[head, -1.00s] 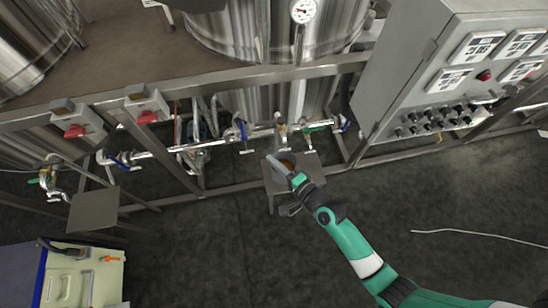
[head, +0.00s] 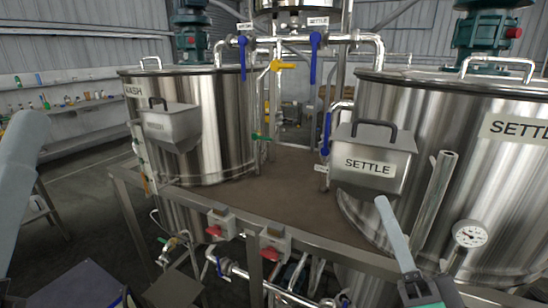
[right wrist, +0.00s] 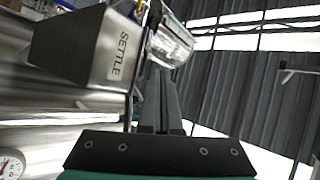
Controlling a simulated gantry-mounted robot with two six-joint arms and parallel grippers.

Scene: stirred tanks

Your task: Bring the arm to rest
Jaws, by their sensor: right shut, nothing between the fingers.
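My right gripper (head: 383,203) comes up from the lower right in the head view, its pale fingers together and empty. It appears in front of the right tank, just below the grey box marked SETTLE (head: 370,160). The head view does not settle how far apart they are. In the right wrist view the closed dark fingers (right wrist: 158,75) point up the picture with nothing between them. The SETTLE box (right wrist: 90,45) is to their left there, apart from them. My left gripper is in neither view.
The steel SETTLE tank (head: 490,185) stands at the right with a dial gauge (head: 470,234). The WASH tank (head: 225,120) stands at the left, with a grey box (head: 168,128) on its side. Pipes with blue valve handles (head: 315,58) rise between them. A frame rail (head: 190,208) runs in front.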

